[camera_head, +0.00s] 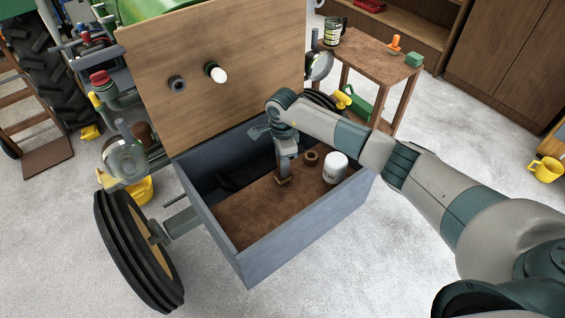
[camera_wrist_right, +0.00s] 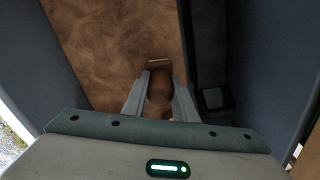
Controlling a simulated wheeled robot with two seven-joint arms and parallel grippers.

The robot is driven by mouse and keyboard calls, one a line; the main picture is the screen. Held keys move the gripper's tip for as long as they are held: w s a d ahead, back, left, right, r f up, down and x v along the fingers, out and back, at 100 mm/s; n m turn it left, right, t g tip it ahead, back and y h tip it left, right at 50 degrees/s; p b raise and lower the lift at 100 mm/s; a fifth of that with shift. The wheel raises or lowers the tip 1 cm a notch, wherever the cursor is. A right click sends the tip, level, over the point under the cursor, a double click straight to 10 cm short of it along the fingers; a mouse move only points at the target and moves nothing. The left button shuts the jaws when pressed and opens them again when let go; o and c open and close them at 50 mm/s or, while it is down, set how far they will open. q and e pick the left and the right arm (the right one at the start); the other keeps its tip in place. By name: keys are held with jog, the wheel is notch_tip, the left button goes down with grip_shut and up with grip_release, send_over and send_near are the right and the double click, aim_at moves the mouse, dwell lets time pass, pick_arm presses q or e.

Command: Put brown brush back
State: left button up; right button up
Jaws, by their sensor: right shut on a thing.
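My right gripper (camera_head: 285,170) reaches down into an open grey-blue box (camera_head: 268,248) with a brown floor. In the right wrist view my right gripper (camera_wrist_right: 160,98) is shut on a brown, rounded thing, which looks like the brown brush (camera_wrist_right: 160,86). A pale edge shows at its far end. In the head view only a small brown end of the brush (camera_head: 283,181) shows below the fingers, at or just above the box floor; I cannot tell whether it touches. My left gripper is not in view.
The raised wooden board (camera_head: 215,75) stands behind. The near left part of the box floor is bare. A small wooden table (camera_head: 365,55) stands at the back right.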

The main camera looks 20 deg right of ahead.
jog(key=shift+f, duration=0.2)
jog(key=o, duration=1)
jog(key=shift+o, duration=0.2)
